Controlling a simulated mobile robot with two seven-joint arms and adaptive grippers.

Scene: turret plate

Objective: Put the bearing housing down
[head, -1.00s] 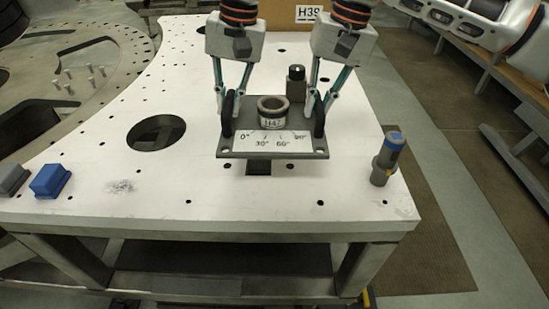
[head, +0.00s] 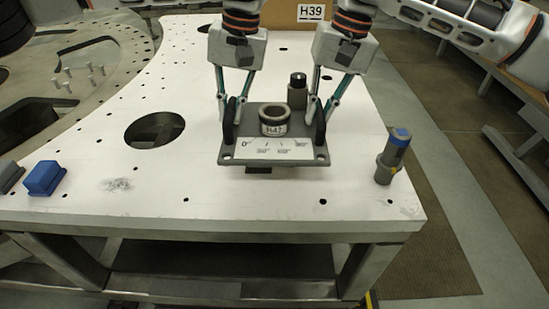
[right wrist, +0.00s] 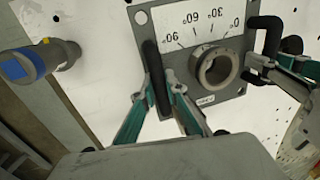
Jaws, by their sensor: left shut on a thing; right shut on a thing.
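The bearing housing (head: 270,150) is a grey square plate with a raised ring labelled H47, an angle scale on its front and a black upright handle at each side. My left gripper (head: 231,108) is shut on the left handle and my right gripper (head: 320,108) is shut on the right handle. The plate looks level above the white table (head: 100,205), partly covering a dark slot; the gap beneath it is hard to judge. The housing also shows in the right wrist view (right wrist: 232,92), with my right gripper (right wrist: 160,92) on its handle.
A grey cylinder with a blue patch (head: 393,156) stands right of the housing. A dark-topped grey post (head: 297,92) stands behind it. A blue block (head: 44,178) sits at the left front. A large round hole (head: 154,130) lies left. A box labelled H39 (head: 311,12) is behind.

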